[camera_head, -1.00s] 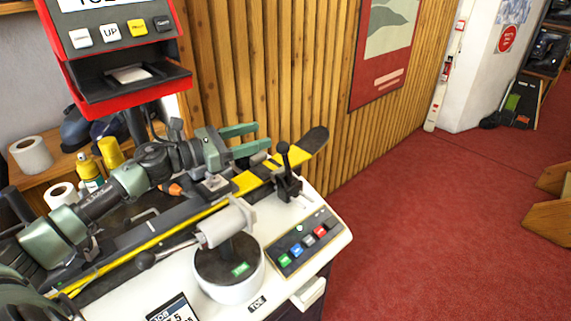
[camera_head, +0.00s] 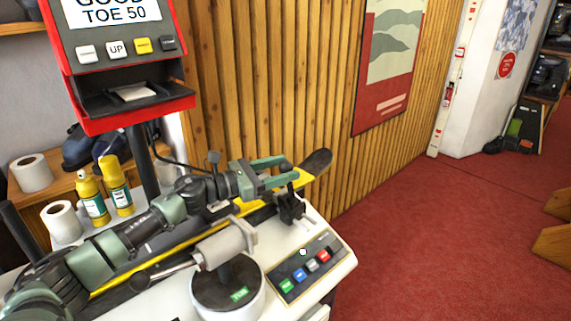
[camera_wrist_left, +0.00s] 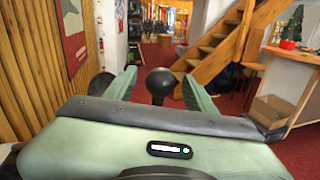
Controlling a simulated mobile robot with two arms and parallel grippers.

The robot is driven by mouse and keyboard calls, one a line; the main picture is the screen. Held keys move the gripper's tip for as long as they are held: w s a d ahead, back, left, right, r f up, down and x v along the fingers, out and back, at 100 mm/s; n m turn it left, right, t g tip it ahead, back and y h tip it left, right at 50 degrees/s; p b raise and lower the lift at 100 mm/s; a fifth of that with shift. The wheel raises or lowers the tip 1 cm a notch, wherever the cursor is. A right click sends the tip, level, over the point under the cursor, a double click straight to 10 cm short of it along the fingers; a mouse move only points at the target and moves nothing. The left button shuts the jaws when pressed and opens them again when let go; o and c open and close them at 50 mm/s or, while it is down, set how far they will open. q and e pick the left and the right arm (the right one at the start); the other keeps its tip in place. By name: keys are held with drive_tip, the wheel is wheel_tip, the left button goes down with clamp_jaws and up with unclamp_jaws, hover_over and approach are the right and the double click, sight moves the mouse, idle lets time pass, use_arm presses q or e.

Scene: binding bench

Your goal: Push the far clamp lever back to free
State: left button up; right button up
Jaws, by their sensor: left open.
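The clamp (camera_head: 291,208) is a black fixture at the right end of the bench, beside the black and yellow ski. Its lever is mostly hidden behind my left gripper (camera_head: 291,167) in the head view. In the left wrist view, the lever's black ball knob (camera_wrist_left: 161,82) stands upright between the two green fingers of my left gripper (camera_wrist_left: 159,76), with gaps on both sides. The gripper is open and holds nothing. My right gripper is not in view.
The ski tip (camera_head: 317,161) projects past the fingers toward the slatted wall (camera_head: 260,90). A grey cylinder on a round base (camera_head: 228,292) and a button panel (camera_head: 311,266) stand nearer. A red display unit (camera_head: 115,60) stands at left. Red floor lies open at right.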

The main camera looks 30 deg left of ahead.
use_arm(q)
drive_tip(key=shift+w+d, duration=0.3)
drive_tip(key=shift+w, duration=0.15)
clamp_jaws()
idle(1.2)
